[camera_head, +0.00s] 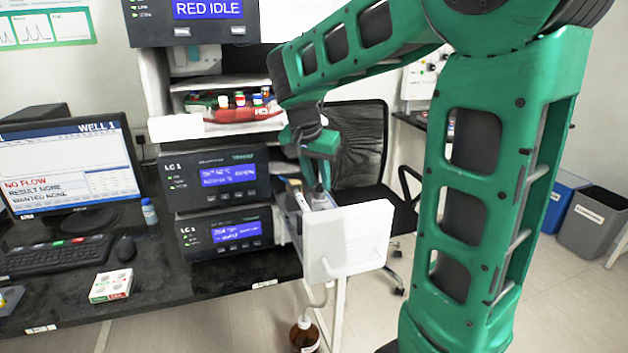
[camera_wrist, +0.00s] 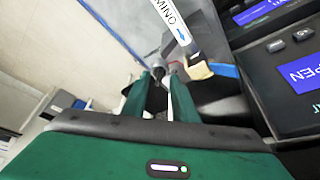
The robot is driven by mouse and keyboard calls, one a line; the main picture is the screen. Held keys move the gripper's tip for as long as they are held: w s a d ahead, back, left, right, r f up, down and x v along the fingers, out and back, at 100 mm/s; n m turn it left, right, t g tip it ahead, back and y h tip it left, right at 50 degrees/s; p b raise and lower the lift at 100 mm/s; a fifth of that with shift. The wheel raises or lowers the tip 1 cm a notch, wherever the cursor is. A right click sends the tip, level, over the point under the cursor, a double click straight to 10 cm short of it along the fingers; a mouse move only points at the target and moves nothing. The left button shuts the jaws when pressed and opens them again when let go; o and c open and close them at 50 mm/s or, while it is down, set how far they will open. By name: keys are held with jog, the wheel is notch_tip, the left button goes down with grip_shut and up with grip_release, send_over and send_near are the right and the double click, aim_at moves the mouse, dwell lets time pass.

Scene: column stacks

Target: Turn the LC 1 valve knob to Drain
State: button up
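The two LC 1 modules, an upper one (camera_head: 215,180) and a lower one (camera_head: 228,232), are stacked on the bench with lit blue screens. My gripper (camera_head: 322,168) points down beside their right side, above a small grey part (camera_head: 320,197) behind a white box. In the wrist view my gripper's green fingers (camera_wrist: 160,82) stand apart. A small grey part (camera_wrist: 158,70), which may be the valve knob, shows at and between their tips. Whether they touch it is unclear. A white label strip (camera_wrist: 172,22) with a blue arrow is beside it. The knob's setting is not readable.
The white box (camera_head: 345,242) juts from the bench's right side, with tubing running to a brown bottle (camera_head: 304,337) below. A shelf with small capped bottles (camera_head: 240,100) is above the modules. A black chair (camera_head: 360,150) stands behind my gripper. A monitor (camera_head: 68,165) is at left.

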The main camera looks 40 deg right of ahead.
jog(key=v, duration=1)
jog(key=shift+a+r, duration=0.2)
jog(key=shift+r, duration=0.1)
